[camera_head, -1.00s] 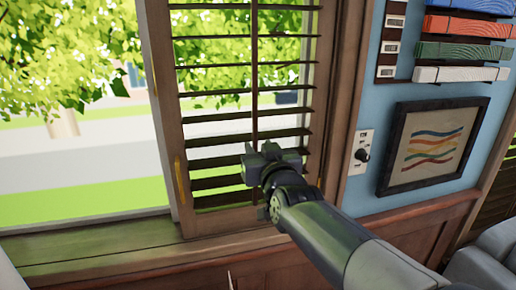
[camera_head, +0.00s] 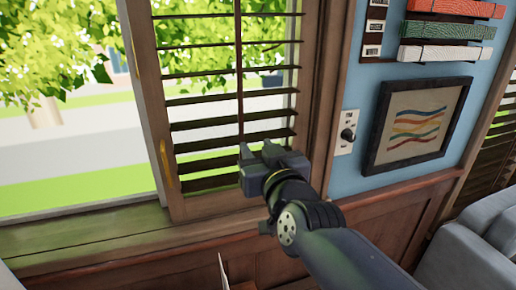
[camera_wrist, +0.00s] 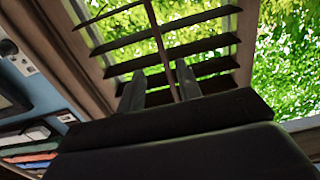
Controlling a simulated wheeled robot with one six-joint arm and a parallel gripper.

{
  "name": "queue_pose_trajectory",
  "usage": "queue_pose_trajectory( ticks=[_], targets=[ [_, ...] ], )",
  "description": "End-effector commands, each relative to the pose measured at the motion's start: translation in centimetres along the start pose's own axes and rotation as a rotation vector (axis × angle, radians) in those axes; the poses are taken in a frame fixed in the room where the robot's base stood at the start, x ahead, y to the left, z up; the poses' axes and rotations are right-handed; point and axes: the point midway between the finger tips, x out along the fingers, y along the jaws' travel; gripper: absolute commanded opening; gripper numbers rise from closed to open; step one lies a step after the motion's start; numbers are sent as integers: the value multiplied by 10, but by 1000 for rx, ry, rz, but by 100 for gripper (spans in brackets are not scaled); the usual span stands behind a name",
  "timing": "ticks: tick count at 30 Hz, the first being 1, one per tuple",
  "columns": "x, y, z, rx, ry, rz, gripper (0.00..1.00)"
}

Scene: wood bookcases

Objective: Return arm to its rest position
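My gripper (camera_head: 258,152) is at the middle of the head view, in front of the lower part of a brown slatted shutter (camera_head: 172,205). Its two fingers stand apart with nothing between them. The arm reaches up to it from the bottom right. In the wrist view my gripper (camera_wrist: 160,88) shows as two dark spread fingers, with the shutter slats (camera_wrist: 168,52) behind them. I cannot tell how far the fingertips are from the slats.
A window sill (camera_head: 90,245) runs along the lower left beside the open window. A framed picture (camera_head: 415,125) and a switch plate (camera_head: 346,131) are on the blue wall at right. A grey seat (camera_head: 470,255) stands at lower right.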

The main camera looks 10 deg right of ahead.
Motion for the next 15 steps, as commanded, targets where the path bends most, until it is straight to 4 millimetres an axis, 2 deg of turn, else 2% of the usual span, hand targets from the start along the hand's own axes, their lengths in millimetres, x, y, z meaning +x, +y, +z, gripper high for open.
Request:
queue_pose_trajectory(
  ticks=[8,15],
  targets=[
    [10,0,1,-1,-1,1,34],
    [41,0,0,-1,-2,2,34]
  ],
)
